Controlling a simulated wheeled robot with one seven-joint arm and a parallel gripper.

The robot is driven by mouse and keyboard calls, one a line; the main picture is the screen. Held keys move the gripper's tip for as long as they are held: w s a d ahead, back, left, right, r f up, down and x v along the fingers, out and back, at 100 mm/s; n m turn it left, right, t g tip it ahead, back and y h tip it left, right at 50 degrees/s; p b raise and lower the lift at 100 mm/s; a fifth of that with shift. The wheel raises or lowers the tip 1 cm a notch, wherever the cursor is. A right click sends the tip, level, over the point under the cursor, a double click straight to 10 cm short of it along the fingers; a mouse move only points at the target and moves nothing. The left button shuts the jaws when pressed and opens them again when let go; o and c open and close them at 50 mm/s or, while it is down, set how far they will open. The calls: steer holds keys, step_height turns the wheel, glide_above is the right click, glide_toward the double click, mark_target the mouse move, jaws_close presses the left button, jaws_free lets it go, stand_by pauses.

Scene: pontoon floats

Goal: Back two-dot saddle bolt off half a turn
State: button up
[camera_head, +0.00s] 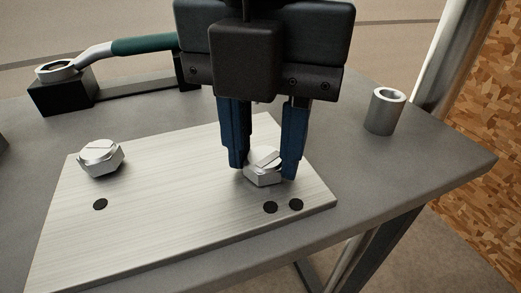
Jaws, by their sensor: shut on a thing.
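The two-dot saddle bolt (264,173) is a silver hex-headed bolt with a raised bar across its top. It sits at the right end of a brushed metal plate (170,200), behind two black dots (283,207). My gripper (265,168) points down over this bolt, with its blue fingers on the left and right sides of the head, shut on it. The fingers hide parts of the head's sides. A second, similar bolt (101,158) sits at the left of the plate, behind a single black dot (100,204).
A grey table (420,165) carries the plate. A metal sleeve (385,111) stands upright at the right. A wrench with a green handle (143,45) rests on a black holder (62,97) at the back left. The table's right corner is clear.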

steer(key=n+b, duration=0.1)
steer(key=n, duration=0.4)
steer(key=shift+f+b, duration=0.1)
steer(key=shift+b, duration=0.2)
steer(key=n, duration=0.3)
steer(key=shift+b, duration=0.3)
steer(key=shift+n, duration=0.3)
steer(key=n+b, duration=0.1)
steer(key=n, duration=0.4)
steer(key=shift+n, duration=0.4)
steer(key=n+b, duration=0.1)
steer(key=n, duration=0.5)
